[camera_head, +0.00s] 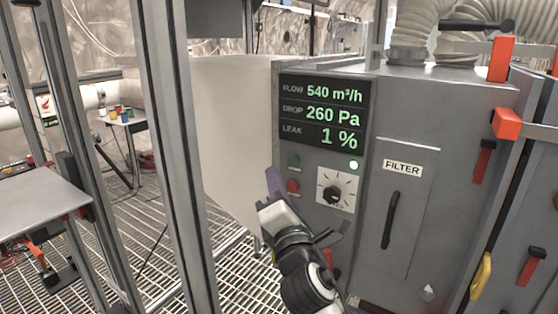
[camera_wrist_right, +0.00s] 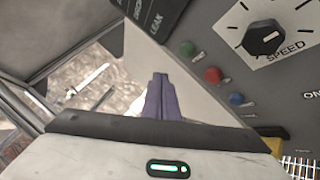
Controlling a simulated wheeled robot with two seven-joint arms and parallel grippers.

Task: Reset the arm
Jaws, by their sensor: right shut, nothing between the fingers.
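My right gripper (camera_head: 271,180) shows in the head view in front of the lower left of a grey cabinet's control panel. Its purple fingers (camera_wrist_right: 161,98) are together in the right wrist view, with nothing between them. They point past the cabinet's left edge, near the green button (camera_wrist_right: 187,48) and red button (camera_wrist_right: 212,75), apart from them as far as I can tell. The left gripper is not in view.
A metal post (camera_head: 170,150) stands left. Grated floor (camera_head: 150,220) lies beyond.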

